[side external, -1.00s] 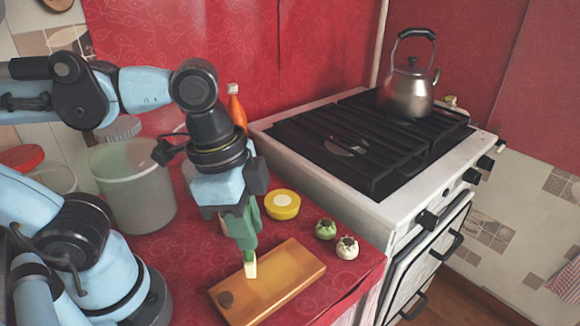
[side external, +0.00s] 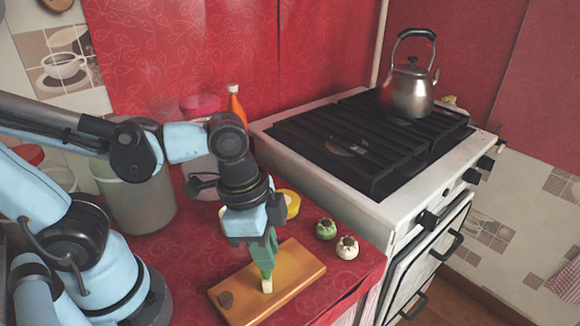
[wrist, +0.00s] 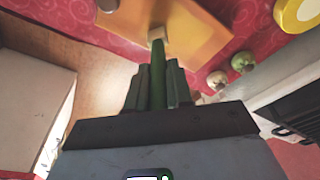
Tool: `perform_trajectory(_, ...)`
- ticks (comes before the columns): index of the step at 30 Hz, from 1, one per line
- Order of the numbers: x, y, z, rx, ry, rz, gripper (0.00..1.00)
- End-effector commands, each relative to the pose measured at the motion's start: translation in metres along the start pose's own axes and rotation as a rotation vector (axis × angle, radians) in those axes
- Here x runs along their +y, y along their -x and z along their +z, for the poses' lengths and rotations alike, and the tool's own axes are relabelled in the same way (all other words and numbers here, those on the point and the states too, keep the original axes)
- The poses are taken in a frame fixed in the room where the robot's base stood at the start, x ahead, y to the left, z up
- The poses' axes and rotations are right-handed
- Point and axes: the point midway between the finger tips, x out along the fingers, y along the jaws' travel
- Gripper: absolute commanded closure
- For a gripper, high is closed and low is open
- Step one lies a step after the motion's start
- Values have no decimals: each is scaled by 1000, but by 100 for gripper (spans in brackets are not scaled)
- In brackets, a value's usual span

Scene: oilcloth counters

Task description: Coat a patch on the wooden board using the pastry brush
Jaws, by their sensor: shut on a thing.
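The wooden board (side external: 300,264) lies on the red counter at the front, with a dark round spot near its left end. My gripper (side external: 263,240) is above the board, shut on the green handle of the pastry brush (side external: 267,283). The brush points down, and its pale bristle tip is at the middle of the board, seeming to touch it; exact contact is hard to tell. In the wrist view the brush (wrist: 157,70) runs forward between my gripper's fingers (wrist: 158,85) to the board (wrist: 190,25). No coated patch can be made out.
A yellow-lidded tub (side external: 292,203) is partly hidden behind my gripper. Containers and an orange bottle (side external: 236,104) stand behind. The stove (side external: 372,140) with a kettle (side external: 408,92) is at right.

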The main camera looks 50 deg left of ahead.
Motion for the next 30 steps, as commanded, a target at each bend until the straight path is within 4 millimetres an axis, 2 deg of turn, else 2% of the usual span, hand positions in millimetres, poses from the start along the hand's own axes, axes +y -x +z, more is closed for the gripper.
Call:
perform_trajectory(26, -60, -9, -53, 2, 1, -2, 100)
perform_trajectory(30, -68, -8, -43, 2, 4, -2, 100)
